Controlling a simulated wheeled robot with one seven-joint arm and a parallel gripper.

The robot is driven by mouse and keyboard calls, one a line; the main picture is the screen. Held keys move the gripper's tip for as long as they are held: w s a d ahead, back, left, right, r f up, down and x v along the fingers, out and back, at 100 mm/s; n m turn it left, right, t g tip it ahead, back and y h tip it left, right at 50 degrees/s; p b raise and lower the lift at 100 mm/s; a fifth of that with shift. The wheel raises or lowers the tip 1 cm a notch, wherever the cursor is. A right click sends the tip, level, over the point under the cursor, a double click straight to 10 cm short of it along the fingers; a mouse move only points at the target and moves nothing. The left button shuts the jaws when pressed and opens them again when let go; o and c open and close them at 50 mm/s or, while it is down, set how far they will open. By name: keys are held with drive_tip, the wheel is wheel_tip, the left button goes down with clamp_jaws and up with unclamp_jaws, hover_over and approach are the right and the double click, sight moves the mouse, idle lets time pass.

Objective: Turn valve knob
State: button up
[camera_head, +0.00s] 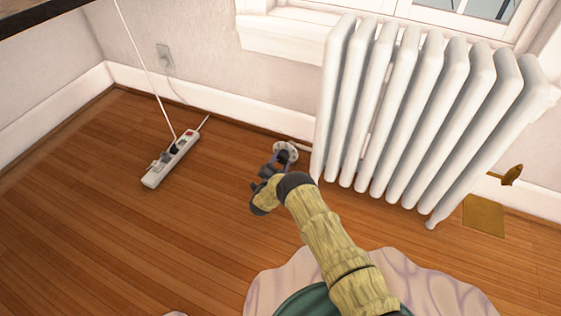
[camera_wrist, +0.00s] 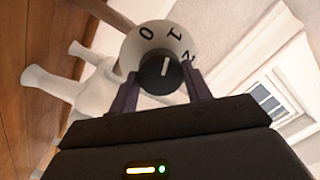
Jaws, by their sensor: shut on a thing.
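The valve knob is black and sits on a round white dial beside the lower left end of the white radiator (camera_head: 400,110). In the head view the dial (camera_head: 279,148) shows just beyond my gripper (camera_head: 274,166). In the wrist view the knob (camera_wrist: 157,75) is between the two dark fingers of my gripper (camera_wrist: 160,90), which is shut on it. The white dial (camera_wrist: 130,50) carries the marks 0, 1 and 2. The fingers partly hide the knob's sides.
A white power strip (camera_head: 172,160) with plugs and a cord lies on the wooden floor (camera_head: 110,190) to the left. A wall outlet (camera_head: 164,55) is behind it. A brass-coloured piece (camera_head: 512,175) sticks out right of the radiator. The floor between strip and gripper is clear.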

drive_tip(key=shift+a+f+m, duration=0.1)
drive_tip(key=shift+m, duration=1.5)
drive_tip(key=o, duration=1)
